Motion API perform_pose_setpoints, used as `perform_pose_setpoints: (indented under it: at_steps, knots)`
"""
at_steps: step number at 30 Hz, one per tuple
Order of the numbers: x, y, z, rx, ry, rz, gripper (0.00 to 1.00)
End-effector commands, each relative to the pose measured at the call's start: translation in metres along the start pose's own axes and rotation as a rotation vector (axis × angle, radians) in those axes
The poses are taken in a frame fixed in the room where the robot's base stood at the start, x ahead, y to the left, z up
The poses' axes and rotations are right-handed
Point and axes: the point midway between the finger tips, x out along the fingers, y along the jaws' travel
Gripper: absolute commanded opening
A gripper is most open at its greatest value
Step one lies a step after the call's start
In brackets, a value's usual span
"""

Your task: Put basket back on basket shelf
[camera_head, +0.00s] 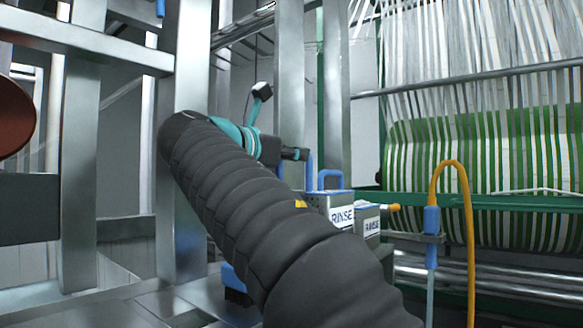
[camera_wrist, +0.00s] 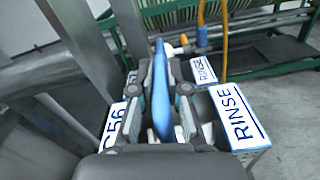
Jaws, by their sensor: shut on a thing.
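My gripper (camera_wrist: 160,95) is shut on a blue handle (camera_wrist: 160,70), which stands upright between its fingers in the wrist view. I take this as the basket's handle; the basket body below is mostly hidden by the gripper. In the camera_head view my gripper (camera_head: 293,154) is at the end of my dark sleeved arm, beside a blue handle and a grey box labelled RINSE (camera_head: 341,216). In the wrist view a white label ending in C56 (camera_wrist: 113,127) shows left of the fingers, and a RINSE label (camera_wrist: 240,115) shows to the right. I cannot make out the basket shelf.
A second RINSE box (camera_head: 370,225) stands behind the first. An orange hose (camera_head: 466,230) hangs at the right, before a green-framed machine with green and white webbing (camera_head: 480,150). Steel posts (camera_head: 182,130) stand close on the left. Grey floor (camera_wrist: 290,130) is clear at the right.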

Motion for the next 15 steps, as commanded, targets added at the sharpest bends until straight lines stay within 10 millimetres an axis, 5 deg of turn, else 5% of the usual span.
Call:
perform_pose_setpoints:
  at_steps: [15]
  knots:
    - [0.000,0.001,-0.037,0.001,-0.001,0.000,0.00]
